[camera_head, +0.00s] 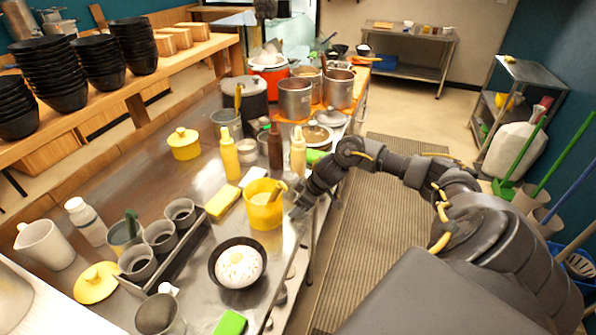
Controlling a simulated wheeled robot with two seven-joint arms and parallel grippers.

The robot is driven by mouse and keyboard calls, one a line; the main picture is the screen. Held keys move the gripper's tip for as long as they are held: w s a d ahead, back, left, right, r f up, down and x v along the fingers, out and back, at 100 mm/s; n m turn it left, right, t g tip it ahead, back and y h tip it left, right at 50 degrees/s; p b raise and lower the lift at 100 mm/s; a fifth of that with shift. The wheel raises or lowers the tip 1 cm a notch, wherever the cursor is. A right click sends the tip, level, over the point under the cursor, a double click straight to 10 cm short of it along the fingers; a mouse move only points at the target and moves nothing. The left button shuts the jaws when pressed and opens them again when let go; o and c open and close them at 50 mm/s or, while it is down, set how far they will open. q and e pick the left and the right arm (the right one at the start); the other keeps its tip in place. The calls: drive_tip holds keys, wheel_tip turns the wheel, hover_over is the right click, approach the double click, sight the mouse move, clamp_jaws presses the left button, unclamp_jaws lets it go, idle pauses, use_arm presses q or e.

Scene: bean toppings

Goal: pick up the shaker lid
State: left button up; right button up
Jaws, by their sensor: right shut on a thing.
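My right gripper (299,210) is at the right edge of the steel counter (192,208), just right of a yellow container (263,212) with a utensil in it. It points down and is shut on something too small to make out. No shaker lid can be told for certain. A white bottle with a pale cap (85,218) stands at the left of the counter. A round yellow lid with a knob (97,282) lies in front of it. A yellow lidded pot (184,144) stands farther back. My left gripper is not in view.
A dark bowl with white food (240,264) sits near the front edge. A rack of grey cups (164,236) is to its left. Yellow squeeze bottles (229,158) and large pots (295,98) stand behind. Black bowls (46,75) are stacked on the left shelf.

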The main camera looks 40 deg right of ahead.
drive_tip(key=shift+w+r, duration=0.1)
drive_tip(key=shift+r, duration=0.45)
wheel_tip(320, 180, up, 2)
drive_tip(key=shift+r, duration=0.15)
drive_tip(key=s+d+r+b, duration=0.1)
drive_tip(key=s+r+b, duration=0.1)
drive_tip(key=s+r, duration=0.1)
drive_tip(key=s+d+r+b, duration=0.1)
drive_tip(key=s+d+r, duration=0.1)
drive_tip(key=s, duration=0.4)
drive_tip(key=s+d+r+b, duration=0.1)
drive_tip(key=s+r+b, duration=0.1)
drive_tip(key=s+r, duration=0.2)
drive_tip(key=shift+s+d+r+b, duration=0.2)
drive_tip(key=shift+d+r+b, duration=0.05)
drive_tip(key=shift+r+b, duration=0.05)
